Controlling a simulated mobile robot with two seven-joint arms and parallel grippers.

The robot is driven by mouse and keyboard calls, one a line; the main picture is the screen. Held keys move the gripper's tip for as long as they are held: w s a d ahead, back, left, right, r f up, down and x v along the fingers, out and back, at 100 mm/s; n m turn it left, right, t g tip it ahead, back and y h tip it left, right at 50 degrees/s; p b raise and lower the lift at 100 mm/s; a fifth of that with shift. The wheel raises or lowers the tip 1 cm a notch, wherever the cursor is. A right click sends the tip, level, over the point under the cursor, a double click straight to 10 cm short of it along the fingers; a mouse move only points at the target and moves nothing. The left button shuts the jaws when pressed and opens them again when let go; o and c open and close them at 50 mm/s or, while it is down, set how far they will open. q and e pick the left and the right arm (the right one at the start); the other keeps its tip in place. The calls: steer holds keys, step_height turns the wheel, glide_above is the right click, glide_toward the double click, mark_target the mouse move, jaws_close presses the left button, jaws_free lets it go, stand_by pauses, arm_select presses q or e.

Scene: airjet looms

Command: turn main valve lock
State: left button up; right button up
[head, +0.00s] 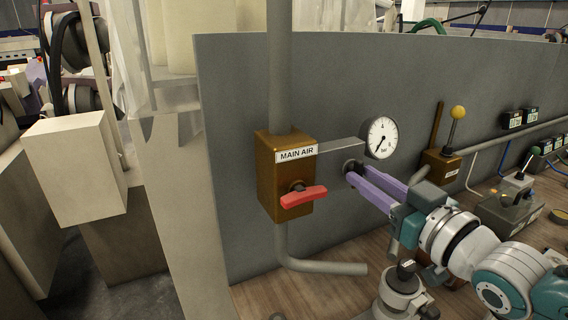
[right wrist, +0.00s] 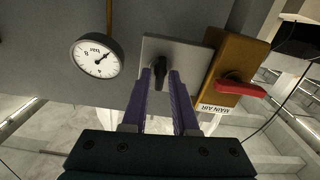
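The main air valve (head: 285,165) is a brown box labelled "MAIN AIR" with a red handle (head: 303,197), fixed to a grey panel. It shows turned in the right wrist view (right wrist: 236,62), with the red handle (right wrist: 243,88). A grey plate (head: 335,152) beside it carries a dark knob (head: 352,166), probably the lock; the knob also shows in the right wrist view (right wrist: 160,66). My right gripper (head: 354,176) is open, its purple fingers (right wrist: 160,76) reaching to either side of the knob. I cannot tell whether they touch it. My left gripper is not in view.
A round pressure gauge (head: 380,137) sits close above the right gripper. A yellow-topped lever (head: 455,121) stands farther right. A grey pipe (head: 280,70) runs above the valve, and a bent pipe (head: 330,267) lies below. A pale box (head: 75,168) is at left.

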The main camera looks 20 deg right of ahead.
steer(key=shift+o, duration=1.1)
steer(key=shift+s, duration=0.1)
steer(key=shift+s+r+p, duration=0.1)
steer(key=shift+s+p, duration=0.3)
steer(key=s+p, duration=0.2)
steer(key=s, duration=0.3)
steer(key=shift+d, duration=0.2)
